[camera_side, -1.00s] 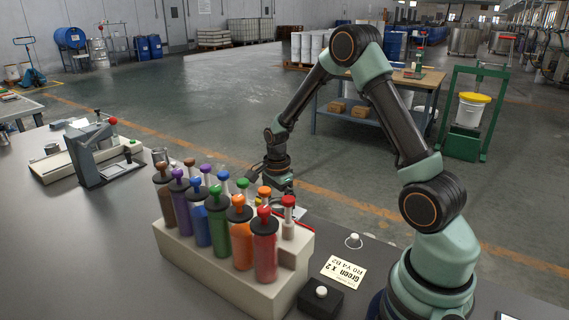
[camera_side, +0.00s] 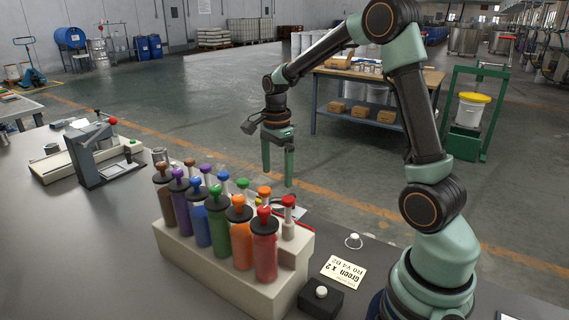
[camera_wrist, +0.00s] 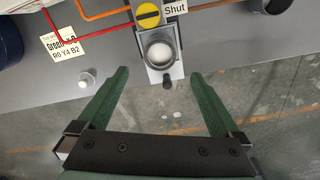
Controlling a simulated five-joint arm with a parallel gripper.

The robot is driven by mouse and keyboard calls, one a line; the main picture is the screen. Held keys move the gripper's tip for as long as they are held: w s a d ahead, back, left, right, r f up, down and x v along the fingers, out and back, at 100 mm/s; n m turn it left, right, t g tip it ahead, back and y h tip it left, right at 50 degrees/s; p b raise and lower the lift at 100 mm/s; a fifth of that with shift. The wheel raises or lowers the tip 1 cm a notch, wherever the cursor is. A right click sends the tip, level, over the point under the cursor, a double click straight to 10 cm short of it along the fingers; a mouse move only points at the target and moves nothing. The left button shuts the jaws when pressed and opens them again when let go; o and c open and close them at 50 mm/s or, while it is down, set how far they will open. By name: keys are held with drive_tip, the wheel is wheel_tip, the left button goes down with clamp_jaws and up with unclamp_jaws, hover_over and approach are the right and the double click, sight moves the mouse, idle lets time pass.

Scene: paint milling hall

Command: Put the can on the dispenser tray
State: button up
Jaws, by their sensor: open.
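The can (camera_wrist: 160,53), a round silver cup seen from above, stands on the narrow grey dispenser tray (camera_wrist: 177,72) in the wrist view. It is under the yellow valve knob marked "Shut". My gripper (camera_wrist: 160,73) is open and empty, with one green finger on each side, apart from the can. In the side view my gripper (camera_side: 277,178) hangs fingers down, raised behind the dispenser (camera_side: 217,280) with its coloured cylinders.
A card reading "Green x 2" (camera_side: 343,272) and a dark box with a white button (camera_side: 321,298) lie right of the dispenser. A lever device (camera_side: 95,160) stands left, with a small grey container (camera_side: 160,156) nearby. The table's left front is bare.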

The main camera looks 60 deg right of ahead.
drive_tip(key=s+a+r+n+t, duration=0.2)
drive_tip(key=s+a+r+n, duration=0.3)
drive_tip(key=n, duration=0.5)
drive_tip(key=s+a+r+n+t, duration=0.3)
drive_tip(key=s+a+r+n, duration=0.2)
drive_tip(key=a+n, duration=0.3)
drive_tip(key=s+n, duration=0.1)
drive_tip(key=n, duration=0.2)
drive_tip(key=shift+s+a+r+n+t, duration=0.15)
drive_tip(key=shift+s+a+n+t, duration=0.1)
drive_tip(key=shift+n+t, duration=0.05)
